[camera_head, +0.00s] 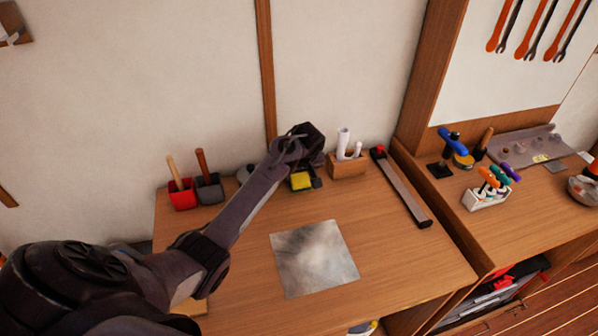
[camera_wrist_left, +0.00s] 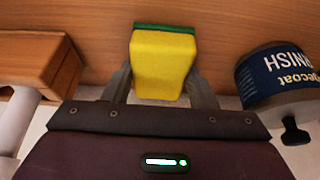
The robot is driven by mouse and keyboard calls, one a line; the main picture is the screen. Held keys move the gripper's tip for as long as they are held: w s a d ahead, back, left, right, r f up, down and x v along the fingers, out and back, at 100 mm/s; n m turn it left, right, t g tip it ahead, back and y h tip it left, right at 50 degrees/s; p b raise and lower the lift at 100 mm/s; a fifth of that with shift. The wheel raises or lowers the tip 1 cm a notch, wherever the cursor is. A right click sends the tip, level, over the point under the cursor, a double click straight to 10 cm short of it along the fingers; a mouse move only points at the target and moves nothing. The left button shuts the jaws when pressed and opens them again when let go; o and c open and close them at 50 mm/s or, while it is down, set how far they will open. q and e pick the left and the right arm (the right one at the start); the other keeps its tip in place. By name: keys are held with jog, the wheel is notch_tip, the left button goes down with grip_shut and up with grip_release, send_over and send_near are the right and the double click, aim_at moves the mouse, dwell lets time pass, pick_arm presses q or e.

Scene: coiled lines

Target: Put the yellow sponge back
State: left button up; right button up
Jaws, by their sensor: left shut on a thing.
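The yellow sponge (camera_head: 301,181), with a green layer on one face, is at the back of the left wooden worktop. My left gripper (camera_head: 303,171) is above it. In the left wrist view, the fingers of the gripper (camera_wrist_left: 160,78) are on both sides of the sponge (camera_wrist_left: 163,62), shut on it. A small dark thing (camera_head: 316,182) sits right beside the sponge; its shape is mostly hidden. I cannot tell whether the sponge touches the worktop. My right gripper is not in view.
A wooden block with white tubes (camera_head: 347,165) stands just right of the sponge, and a varnish can (camera_wrist_left: 280,80) on its other side. Red (camera_head: 183,194) and grey (camera_head: 209,189) containers stand further left. A metal sheet (camera_head: 314,258) lies on the otherwise clear front.

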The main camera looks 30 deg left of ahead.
pick_arm(q)
jog(key=shift+f, duration=0.1)
jog(key=o, duration=0.9)
jog(key=shift+o, duration=0.2)
jog(key=shift+d+r, duration=0.15)
jog(key=shift+r, duration=0.25)
jog(key=b+v, duration=0.2)
jog(key=v, duration=0.9)
jog(key=shift+r, duration=0.25)
